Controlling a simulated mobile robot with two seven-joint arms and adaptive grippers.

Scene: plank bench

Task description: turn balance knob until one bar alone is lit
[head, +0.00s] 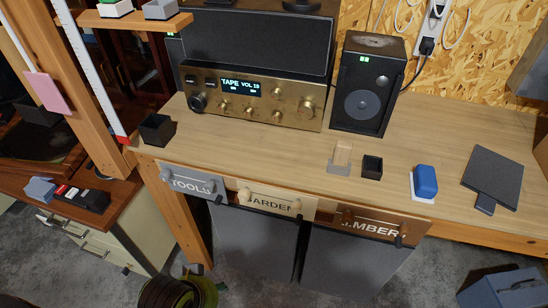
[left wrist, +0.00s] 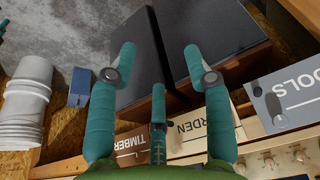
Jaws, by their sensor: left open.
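The gold amplifier (head: 262,99) stands at the back of the bench. Its dark display (head: 241,87) reads something like "TAPE VOL 18", with small marks below that I cannot read. A big dark knob (head: 198,102) is at its left end, several small gold knobs run along its lower front, and a larger gold knob (head: 306,107) is at its right. I cannot tell which is the balance knob. The right speaker (head: 371,85) shows small green lights at its top left. My left gripper (left wrist: 160,50) is open and empty in the left wrist view. My right gripper is not shown.
Below the bench edge hang bins marked TOOLS (head: 190,184), GARDEN (head: 272,202) and TIMBER (head: 374,226). A black box (head: 157,129), small black cup (head: 372,167), blue block (head: 425,180) and dark panel (head: 493,174) sit on the bench. The bench before the amplifier is clear.

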